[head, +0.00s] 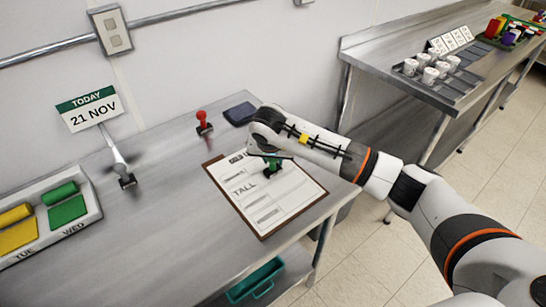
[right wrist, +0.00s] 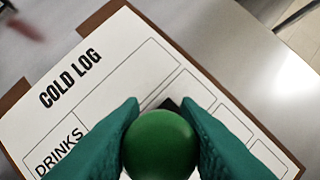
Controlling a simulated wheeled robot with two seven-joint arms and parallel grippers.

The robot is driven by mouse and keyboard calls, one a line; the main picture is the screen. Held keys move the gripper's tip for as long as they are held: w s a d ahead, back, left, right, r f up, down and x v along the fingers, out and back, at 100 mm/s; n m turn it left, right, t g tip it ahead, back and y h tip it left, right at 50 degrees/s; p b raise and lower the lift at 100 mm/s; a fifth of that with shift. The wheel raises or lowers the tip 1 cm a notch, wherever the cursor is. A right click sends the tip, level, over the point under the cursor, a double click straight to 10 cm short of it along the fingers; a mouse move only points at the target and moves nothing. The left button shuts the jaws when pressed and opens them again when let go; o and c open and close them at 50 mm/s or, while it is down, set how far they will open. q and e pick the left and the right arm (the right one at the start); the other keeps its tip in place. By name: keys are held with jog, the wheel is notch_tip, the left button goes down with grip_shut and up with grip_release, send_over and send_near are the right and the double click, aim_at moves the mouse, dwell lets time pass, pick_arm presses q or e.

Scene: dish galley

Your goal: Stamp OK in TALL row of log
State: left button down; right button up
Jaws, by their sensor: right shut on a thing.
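The log (head: 262,203) is a white sheet headed COLD LOG on a brown clipboard on the steel table. The word TALL shows on its lower left in the head view. The log also fills much of the right wrist view (right wrist: 105,75), where the DRINKS label shows and TALL does not. My right gripper (head: 270,160) is over the upper part of the sheet, shut on a green-handled stamp (right wrist: 160,146). A dark corner of the stamp's base shows beyond the handle; whether it touches the paper I cannot tell. My left gripper is not in view.
A red-handled stamp (head: 203,122) and a dark blue pad (head: 240,113) stand behind the clipboard. A date sign (head: 90,108) reads 21 NOV. A tray (head: 83,223) with yellow and green pieces is at left. A teal bin (head: 256,281) is below the table.

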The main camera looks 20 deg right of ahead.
notch_tip(320, 180, up, 2)
jog(key=shift+p, duration=0.6)
jog(key=shift+r+p, duration=1.15)
jog(key=shift+r, duration=1.25)
